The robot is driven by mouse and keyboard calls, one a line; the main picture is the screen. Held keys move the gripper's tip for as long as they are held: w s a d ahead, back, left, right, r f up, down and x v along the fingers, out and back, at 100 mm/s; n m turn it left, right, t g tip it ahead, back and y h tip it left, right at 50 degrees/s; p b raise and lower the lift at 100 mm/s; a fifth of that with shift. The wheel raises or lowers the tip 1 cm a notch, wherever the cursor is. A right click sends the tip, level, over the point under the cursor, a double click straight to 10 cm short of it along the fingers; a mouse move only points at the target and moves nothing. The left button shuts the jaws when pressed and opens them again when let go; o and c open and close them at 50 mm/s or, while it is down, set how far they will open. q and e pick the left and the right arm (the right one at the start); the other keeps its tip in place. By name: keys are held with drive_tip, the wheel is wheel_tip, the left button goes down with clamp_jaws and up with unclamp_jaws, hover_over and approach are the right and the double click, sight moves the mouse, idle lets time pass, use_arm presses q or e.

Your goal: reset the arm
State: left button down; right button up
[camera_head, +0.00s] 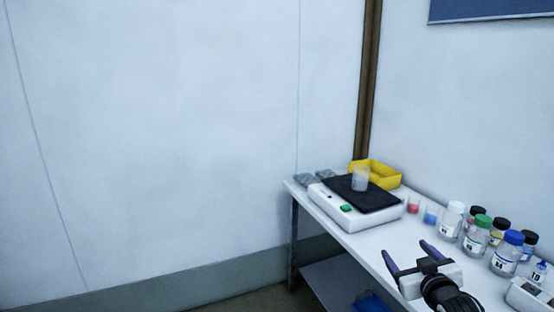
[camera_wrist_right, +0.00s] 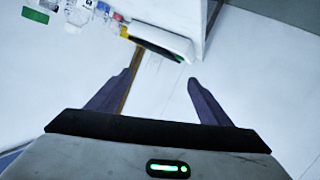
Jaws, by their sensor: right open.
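My right gripper (camera_head: 412,256) is in the lower right of the head view, over the front part of the white table (camera_head: 372,243). Its two dark purple fingers are spread apart with nothing between them. In the right wrist view the open fingers (camera_wrist_right: 158,85) also stand empty, with wall behind them. My left gripper is not in view.
A white balance-like device (camera_head: 345,213) with a black top carries a clear beaker (camera_head: 360,179). A yellow tray (camera_head: 390,175) stands behind it. Small red (camera_head: 413,206) and blue (camera_head: 431,214) cups and several capped bottles (camera_head: 478,236) line the table's right. Open floor lies left.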

drive_tip(key=s+a+f+g+y, duration=0.15)
drive_tip(key=s+a+f, duration=0.25)
drive_tip(key=s+f, duration=0.45)
drive_tip(key=s+a+f+g, duration=0.2)
drive_tip(key=s+a+f, duration=0.2)
drive_tip(key=s+f, duration=0.4)
drive_tip(key=s+a+f+g+y, duration=0.1)
drive_tip(key=s+a+f+g, duration=0.1)
drive_tip(key=s+a+f, duration=0.6)
drive_tip(key=s+f+g, duration=0.1)
drive_tip(key=s+f, duration=0.1)
drive_tip(key=s, duration=1.3)
drive_tip(key=shift+a+y, duration=0.3)
drive_tip(key=shift+y, duration=0.15)
drive_tip(key=shift+g, duration=0.25)
